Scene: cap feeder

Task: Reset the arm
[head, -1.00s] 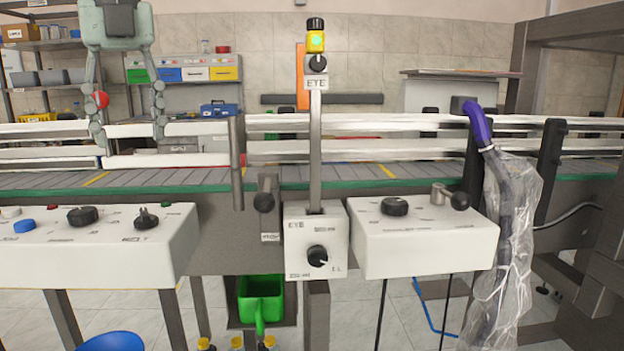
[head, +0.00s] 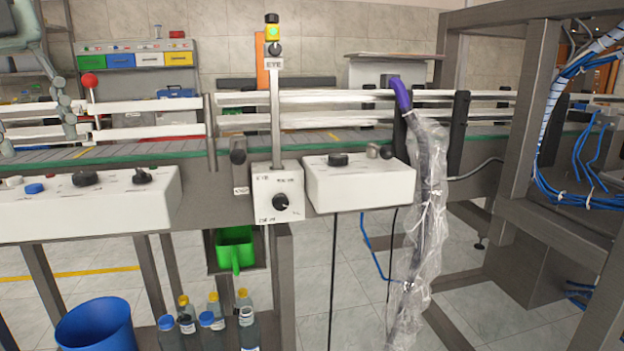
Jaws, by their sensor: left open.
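My left gripper (head: 38,138) is at the upper left edge of the head view, partly cut off by the frame. Its grey-green jointed fingers hang down, spread apart and empty, in front of the conveyor's white rails (head: 160,133). A red ball knob (head: 89,80) on a thin rod stands just right of the right-hand finger, and the finger looks apart from it. My right gripper is not in view.
A white control box (head: 90,205) with knobs lies below the gripper. A post-mounted switch box (head: 278,195) and another white box (head: 358,185) stand mid-view. A plastic-wrapped hose (head: 425,190) and a metal frame (head: 470,80) are to the right. A blue bucket (head: 97,328) and bottles are below.

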